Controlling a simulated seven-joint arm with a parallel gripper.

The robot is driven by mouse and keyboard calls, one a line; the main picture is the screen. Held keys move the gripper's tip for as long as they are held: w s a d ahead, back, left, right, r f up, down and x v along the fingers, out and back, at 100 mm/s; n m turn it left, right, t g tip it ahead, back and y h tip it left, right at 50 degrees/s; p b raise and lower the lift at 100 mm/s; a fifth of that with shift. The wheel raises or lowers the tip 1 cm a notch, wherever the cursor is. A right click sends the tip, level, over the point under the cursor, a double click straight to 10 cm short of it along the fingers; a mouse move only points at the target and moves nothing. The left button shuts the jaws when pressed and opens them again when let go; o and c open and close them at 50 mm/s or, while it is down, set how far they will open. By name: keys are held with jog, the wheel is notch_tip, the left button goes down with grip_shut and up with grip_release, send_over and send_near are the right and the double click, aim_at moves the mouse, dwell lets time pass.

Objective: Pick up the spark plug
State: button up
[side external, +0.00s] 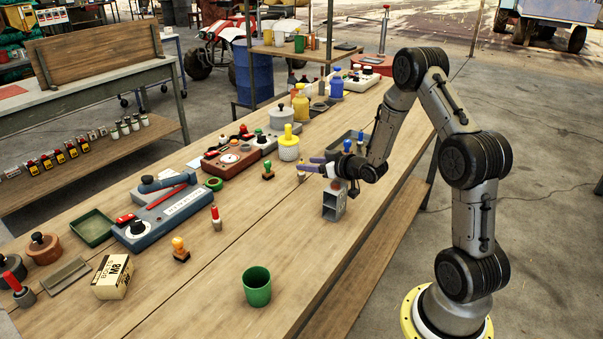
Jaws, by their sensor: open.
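I cannot clearly pick out the spark plug at this size. A small upright pale and tan piece (301,174) stands on the workbench (235,235), close to my fingertips, but its kind is unclear. Another small upright piece with a red top (216,218) stands nearer the bench's middle, also too small to name surely. My gripper (312,165) is low over the bench, pointing left, open, with no object seen held in it. The fingers partly overlap nearby things, so the exact gap to the tan piece is hard to tell.
A grey open-sided block (334,204) stands just below my gripper. A green cup (257,287) and orange-topped stamp (181,249) stand nearer the camera, with bare wood between.

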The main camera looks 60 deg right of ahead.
jog(key=shift+x, duration=3.7)
jog(key=shift+s+f, duration=0.1)
jog(key=shift+f, duration=0.05)
grip_shut()
